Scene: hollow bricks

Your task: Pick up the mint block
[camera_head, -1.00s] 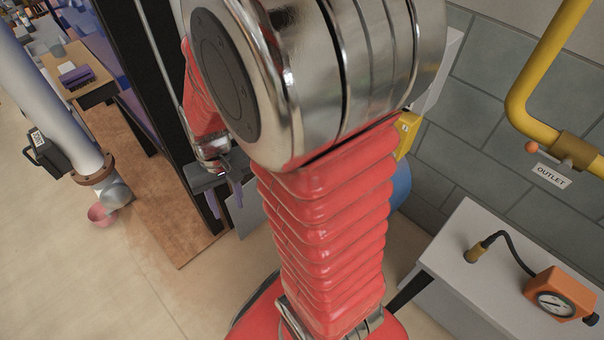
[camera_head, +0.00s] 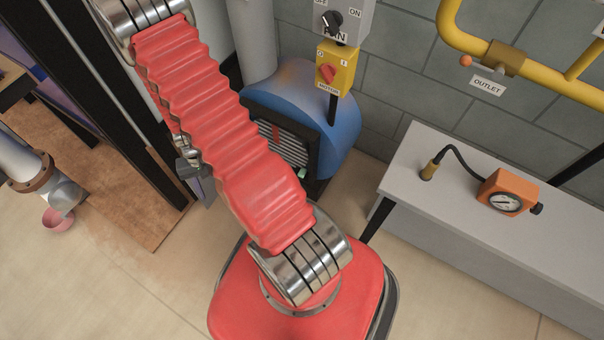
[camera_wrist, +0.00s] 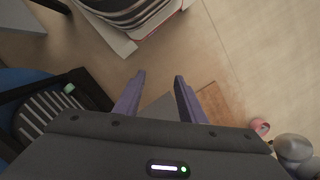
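A small mint block (camera_head: 302,173) shows in the head view at the right edge of the dark slatted front of a blue machine. It also shows in the wrist view (camera_wrist: 69,89) at the left, on the edge of the dark frame. In the head view my red-sleeved arm hides most of the gripper.
The blue machine (camera_head: 343,125) stands by the wall under a yellow motor switch (camera_head: 337,68). A grey bench (camera_head: 440,195) with an orange gauge (camera_head: 507,192) is at the right. Dark posts rise at the left.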

